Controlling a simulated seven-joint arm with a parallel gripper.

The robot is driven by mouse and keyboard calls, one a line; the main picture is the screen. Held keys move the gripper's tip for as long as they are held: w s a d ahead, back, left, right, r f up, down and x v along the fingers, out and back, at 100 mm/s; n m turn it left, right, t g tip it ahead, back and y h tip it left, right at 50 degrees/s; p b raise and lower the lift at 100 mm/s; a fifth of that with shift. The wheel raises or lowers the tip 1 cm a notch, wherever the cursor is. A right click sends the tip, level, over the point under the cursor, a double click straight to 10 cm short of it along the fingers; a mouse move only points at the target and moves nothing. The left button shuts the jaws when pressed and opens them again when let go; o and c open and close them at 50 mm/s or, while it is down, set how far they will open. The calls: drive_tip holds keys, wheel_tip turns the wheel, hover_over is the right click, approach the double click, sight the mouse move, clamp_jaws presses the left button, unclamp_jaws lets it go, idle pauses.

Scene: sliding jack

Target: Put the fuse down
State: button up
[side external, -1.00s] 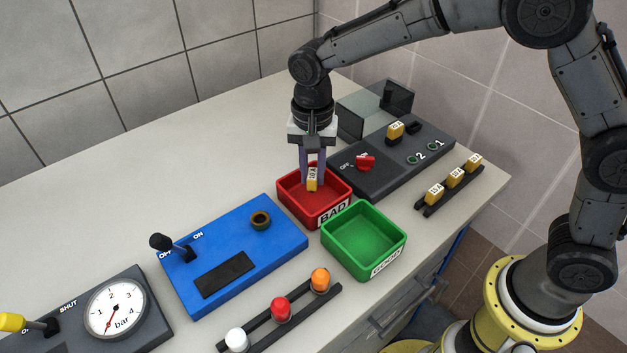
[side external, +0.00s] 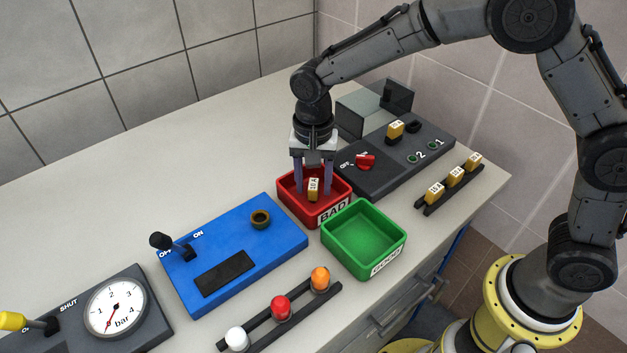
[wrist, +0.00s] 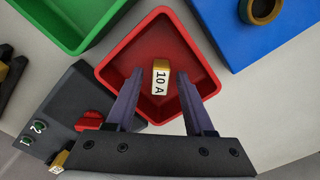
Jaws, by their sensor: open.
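A yellow fuse with a white label reading 10 A (wrist: 160,78) is in the red BAD tray (wrist: 125,48). The fuse also shows in the side external view (side external: 313,189), inside the red tray (side external: 290,204). My gripper (side external: 313,190) is open, with its fingers apart on either side of the fuse and reaching down into the tray. In the wrist view my gripper's fingers (wrist: 166,100) stand clear of the fuse, with gaps on both sides.
A green GOOD tray (side external: 388,253) stands beside the red one. A dark tester panel (side external: 362,185) with a red switch (side external: 366,162) and another fuse (side external: 395,131) is behind. Several fuses stand in a rack (side external: 441,200) at right. A blue panel (side external: 215,250) is at left.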

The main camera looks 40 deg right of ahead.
sight(313, 183)
drive_tip(key=shift+r, duration=0.1)
wheel_tip(313, 183, up, 11)
drive_tip(key=s+d+r+n+t, duration=0.1)
drive_tip(key=s+d+r+n, duration=0.1)
drive_tip(key=s+d+r, duration=0.35)
drive_tip(key=s+d+n+t, duration=0.2)
drive_tip(key=s+d, duration=0.3)
drive_tip(key=s, duration=0.4)
drive_tip(key=s+d+f+n+t, duration=0.1)
drive_tip(key=s+d+n, duration=0.4)
drive_tip(key=s, duration=0.5)
drive_tip(key=shift+s+d+f+t, duration=0.25)
drive_tip(key=shift+d+t, duration=0.25)
drive_tip(key=shift+t, duration=0.3)
